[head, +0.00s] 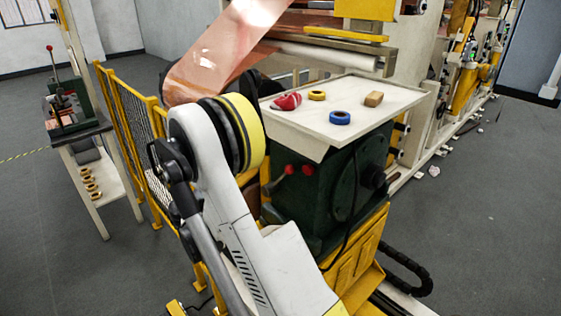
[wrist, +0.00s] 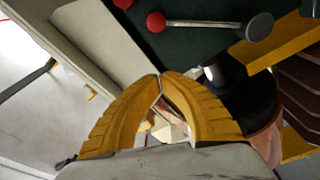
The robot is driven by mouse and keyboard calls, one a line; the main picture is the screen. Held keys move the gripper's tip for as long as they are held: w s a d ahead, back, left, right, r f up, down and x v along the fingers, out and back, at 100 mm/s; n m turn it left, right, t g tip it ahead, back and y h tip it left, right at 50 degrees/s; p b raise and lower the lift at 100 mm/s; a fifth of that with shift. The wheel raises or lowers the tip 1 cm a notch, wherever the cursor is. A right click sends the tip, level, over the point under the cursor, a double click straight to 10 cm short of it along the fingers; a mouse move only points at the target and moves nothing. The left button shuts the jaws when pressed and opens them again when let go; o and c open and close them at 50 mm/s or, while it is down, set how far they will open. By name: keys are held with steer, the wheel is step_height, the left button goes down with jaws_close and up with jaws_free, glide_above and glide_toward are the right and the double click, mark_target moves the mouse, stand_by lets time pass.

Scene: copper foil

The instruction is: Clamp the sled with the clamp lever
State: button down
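My gripper (wrist: 160,77) shows in the wrist view as two curved yellow fingers whose tips meet, with nothing seen held at the tips. Ahead of them, a metal lever with a red knob (wrist: 155,22) sticks out from a dark green housing, clear of the fingers. A second red knob (wrist: 122,3) is cut off at the top edge. In the head view, two red knobs (head: 288,170) show on the green machine (head: 340,190) beside my arm. My gripper is hidden there. I cannot tell which part is the sled, nor which lever clamps it.
A cream tabletop (head: 375,97) holds tape rolls (head: 340,118), a small block and a red item. A yellow mesh fence (head: 130,120) stands left. Beyond it, a bench (head: 80,135) carries a small green device with a red-knobbed lever (head: 50,60). Copper foil (head: 225,50) hangs above my arm.

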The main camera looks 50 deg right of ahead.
mark_target(287, 153)
steer(key=shift+d, duration=0.15)
steer(key=d+b, duration=0.2)
steer(key=d, duration=0.7)
steer(key=shift+r, duration=0.2)
steer(key=shift+s+a+f+b, duration=0.1)
steer(key=shift+s+f+b, duration=0.2)
steer(key=shift+s, duration=0.3)
steer(key=shift+s+f+b, duration=0.2)
steer(key=shift+s+f, duration=0.05)
steer(key=shift+s, duration=0.35)
steer(key=shift+s+a+f, duration=0.15)
steer(key=shift+s, duration=0.3)
steer(key=shift+f, duration=0.15)
